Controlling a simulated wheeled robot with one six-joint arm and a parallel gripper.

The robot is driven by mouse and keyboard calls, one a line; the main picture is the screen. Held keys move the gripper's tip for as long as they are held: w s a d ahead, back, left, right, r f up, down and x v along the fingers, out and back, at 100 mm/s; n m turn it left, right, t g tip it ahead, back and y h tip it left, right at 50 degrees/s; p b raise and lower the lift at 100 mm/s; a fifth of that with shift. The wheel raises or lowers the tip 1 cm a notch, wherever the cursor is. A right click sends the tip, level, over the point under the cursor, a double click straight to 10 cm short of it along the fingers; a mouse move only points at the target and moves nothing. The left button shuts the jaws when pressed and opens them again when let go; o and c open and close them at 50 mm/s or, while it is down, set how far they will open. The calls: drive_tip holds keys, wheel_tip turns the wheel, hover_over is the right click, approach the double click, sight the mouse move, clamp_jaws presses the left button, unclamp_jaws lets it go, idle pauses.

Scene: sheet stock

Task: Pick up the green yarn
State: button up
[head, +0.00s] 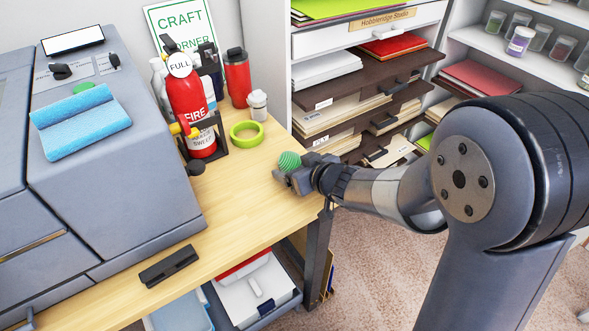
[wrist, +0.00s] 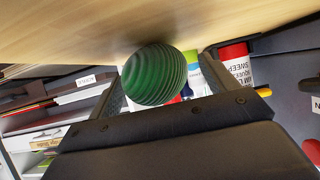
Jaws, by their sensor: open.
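The green yarn (head: 289,161) is a ribbed ball near the right edge of the wooden table (head: 240,200). In the wrist view the yarn (wrist: 155,74) is large and sits between the two fingers. My gripper (head: 287,175) is at the table's edge, right at the yarn, and partly covers its lower side in the head view. The fingers are open on either side of the yarn. I cannot tell whether either finger touches it.
A green tape roll (head: 247,133), a small white-lidded jar (head: 257,104), a red fire extinguisher (head: 190,105) and a red tumbler (head: 237,77) stand behind the yarn. A large grey machine (head: 115,160) fills the left. Paper shelves (head: 365,95) stand at the back. Bare table lies left of the yarn.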

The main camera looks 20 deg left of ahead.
drive_tip(key=shift+x, duration=0.75)
drive_tip(key=shift+c, duration=0.3)
drive_tip(key=c, duration=1)
